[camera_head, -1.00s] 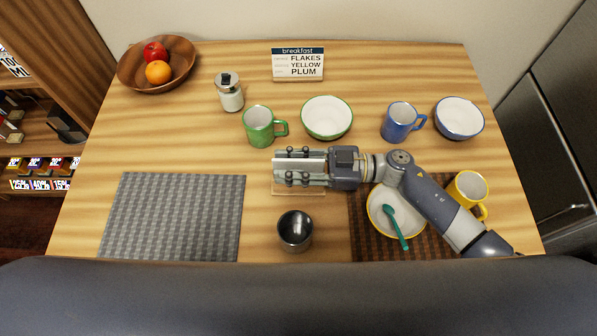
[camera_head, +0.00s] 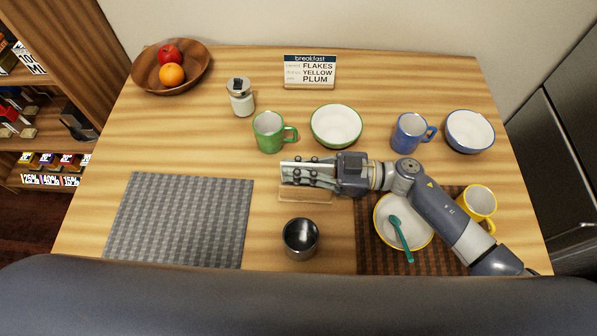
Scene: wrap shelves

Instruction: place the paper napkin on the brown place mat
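The brown place mat (camera_head: 370,262) lies at the front right of the table, with a yellow-rimmed white bowl (camera_head: 385,222) and a teal spoon (camera_head: 401,238) on it. My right gripper (camera_head: 297,173) is left of the mat, above a light wooden holder (camera_head: 306,196). Its fingers are closed in on the pale paper napkin (camera_head: 300,172), which shows only as a thin strip between them. The fingers hide most of the napkin. My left gripper is not in view.
A dark metal cup (camera_head: 301,238) stands between the brown mat and an empty grey mat (camera_head: 180,222). A yellow mug (camera_head: 478,202) stands at the brown mat's right. Behind my arm are a green mug (camera_head: 269,132), green bowl (camera_head: 336,126), blue mug (camera_head: 409,133) and blue bowl (camera_head: 470,131).

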